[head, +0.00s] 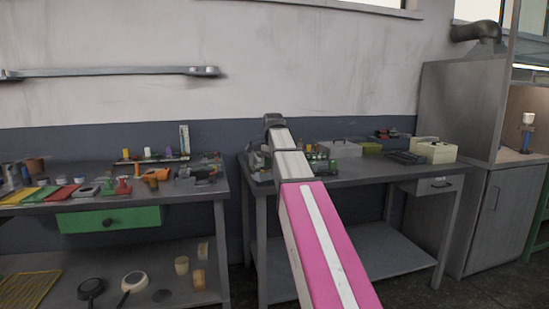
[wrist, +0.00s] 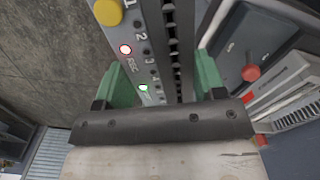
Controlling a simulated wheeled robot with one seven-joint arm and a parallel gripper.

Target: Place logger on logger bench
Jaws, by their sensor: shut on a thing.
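A grey, long device that looks like the logger (wrist: 155,62) fills the top middle of the wrist view. It has a yellow button, a red and a green light, printed numbers and a row of dark slots. My gripper (wrist: 166,84) is shut on it, with green fingers on both sides; its far end is cut off by the frame. In the head view my arm reaches over the right bench (head: 390,178); my gripper and the logger are hidden behind it. A left bench (head: 190,194) also stands here. I cannot tell which is the logger bench.
Boxes (head: 437,152) and small items crowd the back of the right bench. The left bench carries coloured trays and tools above a green drawer (head: 110,219). A grey cabinet (head: 480,210) stands at the right. A red knob (wrist: 251,73) shows beside the logger in the wrist view.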

